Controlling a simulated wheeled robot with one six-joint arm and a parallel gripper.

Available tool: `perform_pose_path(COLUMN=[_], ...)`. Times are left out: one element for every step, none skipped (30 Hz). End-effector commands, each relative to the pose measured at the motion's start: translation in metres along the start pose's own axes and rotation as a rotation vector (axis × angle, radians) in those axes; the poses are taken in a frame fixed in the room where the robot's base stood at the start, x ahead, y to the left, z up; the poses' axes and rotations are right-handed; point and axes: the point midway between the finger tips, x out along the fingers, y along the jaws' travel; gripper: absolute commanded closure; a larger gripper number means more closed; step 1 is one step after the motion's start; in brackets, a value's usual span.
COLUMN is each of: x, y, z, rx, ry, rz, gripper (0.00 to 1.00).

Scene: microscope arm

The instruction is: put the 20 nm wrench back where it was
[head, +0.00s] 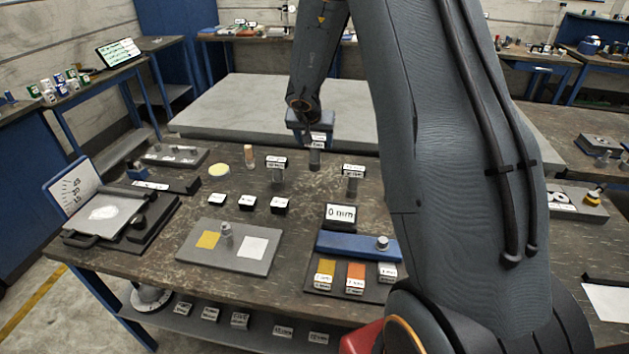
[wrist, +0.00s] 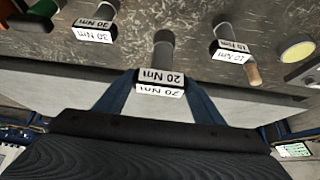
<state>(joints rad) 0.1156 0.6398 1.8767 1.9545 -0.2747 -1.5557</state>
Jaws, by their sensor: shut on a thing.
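The 20 Nm wrench (head: 315,158) is a grey cylinder with a white-labelled black block at its top. It stands upright between the 10 Nm wrench (head: 276,164) and the 30 Nm wrench (head: 353,172), and sits higher in the head view than both. My gripper (head: 317,135) is shut on its labelled block from above. In the wrist view, my blue fingers (wrist: 160,88) flank the 20 Nm label (wrist: 160,78), with the grey cylinder (wrist: 163,50) beyond. I cannot tell whether the cylinder's lower end touches the bench.
A wooden peg (head: 249,155) and yellow disc (head: 218,170) stand to the left. Several black labelled blocks (head: 248,202), a grey plate (head: 200,257) and a 0 mm sign (head: 340,215) are nearer.

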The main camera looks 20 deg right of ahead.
Motion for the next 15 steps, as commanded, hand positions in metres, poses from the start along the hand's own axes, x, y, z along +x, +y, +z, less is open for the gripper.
perform_pose_path(x=[0.011,0.016,0.023,0.028,0.032,0.036,0.039,0.041,0.044,0.045,0.046,0.048,0.051,0.054,0.06], y=[-0.001,-0.001,-0.001,-0.001,-0.002,-0.002,-0.002,-0.002,-0.002,-0.002,-0.002,-0.002,-0.002,-0.002,-0.002], z=[0.006,0.01,0.014,0.017,0.02,0.023,0.025,0.026,0.028,0.029,0.03,0.031,0.033,0.035,0.039], rx=[-0.002,-0.004,-0.005,-0.004,-0.003,-0.004,-0.004,-0.003,-0.004,-0.004,-0.003,-0.004,-0.004,-0.004,-0.005], ry=[-0.002,-0.002,-0.002,-0.002,-0.002,-0.001,-0.001,0.0,0.0,0.0,0.0,0.0,0.0,-0.001,-0.002], rz=[0.001,0.0,0.0,0.001,0.0,0.0,-0.001,-0.001,-0.001,-0.001,-0.001,-0.001,-0.001,-0.001,-0.001], gripper=[0.78,0.79,0.79,0.79,0.79,0.79,0.79,0.79,0.79,0.79,0.79,0.79,0.79,0.79,0.79])
